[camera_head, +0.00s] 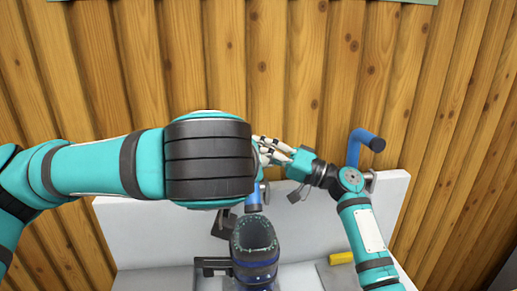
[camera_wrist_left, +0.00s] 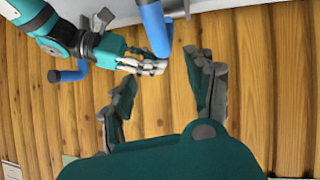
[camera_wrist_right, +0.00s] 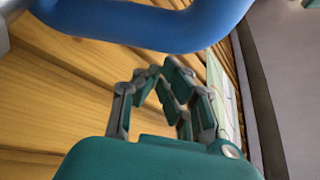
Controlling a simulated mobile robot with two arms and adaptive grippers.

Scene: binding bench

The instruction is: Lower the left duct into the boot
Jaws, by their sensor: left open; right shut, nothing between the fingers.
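The left duct (camera_head: 253,200) is a blue tube, largely hidden behind my left arm in the head view. The left gripper is hidden in the head view. My right gripper (camera_head: 268,150) is shut and empty, with its fingertips close to the left duct.
A second blue duct (camera_head: 364,146), bent at its top, stands at right close to my right wrist. The bench has a pale back panel (camera_head: 140,232). A yellow block (camera_head: 341,258) and a black bracket (camera_head: 212,265) flank the boot. A wooden wall rises behind.

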